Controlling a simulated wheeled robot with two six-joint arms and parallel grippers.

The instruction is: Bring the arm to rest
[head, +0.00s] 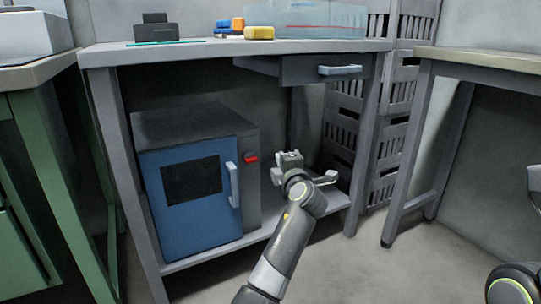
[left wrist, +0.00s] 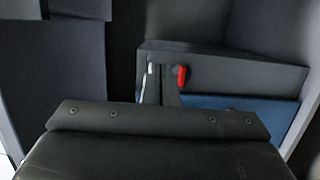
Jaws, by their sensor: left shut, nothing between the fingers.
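My left arm reaches in from the bottom of the head view. Its left gripper (head: 289,156) is shut and empty, in front of the bench's lower opening, to the right of the blue-doored machine (head: 190,205). In the left wrist view the gripper's dark body fills the bottom, and the shut fingers (left wrist: 160,84) stand near the red knob (left wrist: 182,76) of the machine. From these views I cannot tell how far the fingers are from it.
A black device (head: 155,30), a yellow block (head: 259,33) and a clear bin (head: 320,18) stand on top. Grey crates (head: 385,150) are stacked behind. Another table (head: 490,60) stands right; floor between is clear.

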